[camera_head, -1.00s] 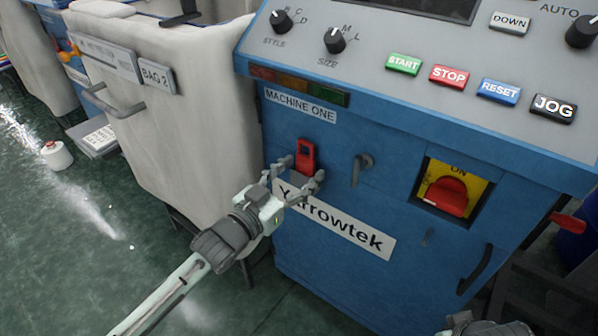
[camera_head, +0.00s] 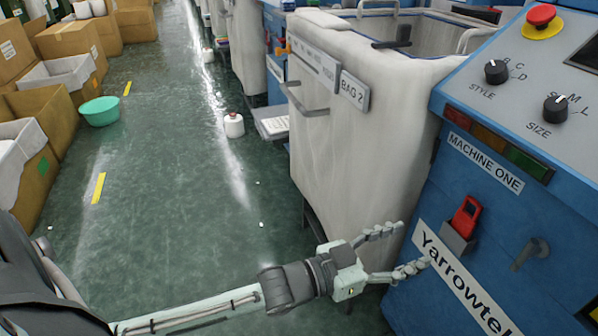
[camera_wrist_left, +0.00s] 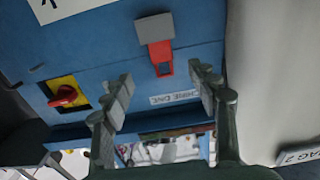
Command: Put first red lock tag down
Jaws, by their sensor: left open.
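The red lock tag (camera_head: 466,217) sits upright in a small grey holder (camera_head: 457,241) on the blue front of machine one, above the Yarrowtek plate. In the left wrist view the picture is upside down, and the red tag (camera_wrist_left: 161,58) hangs below the grey holder (camera_wrist_left: 155,29). My left gripper (camera_head: 411,246) is open and empty, to the left of the tag and apart from it. In the left wrist view its spread fingers (camera_wrist_left: 162,80) point toward the machine front, with the tag beyond and between them. My right gripper is not in view.
A pale bag bin marked BAG 2 (camera_head: 360,150) stands close left of the machine, behind my gripper. A grey handle (camera_head: 531,252) sticks out right of the tag.

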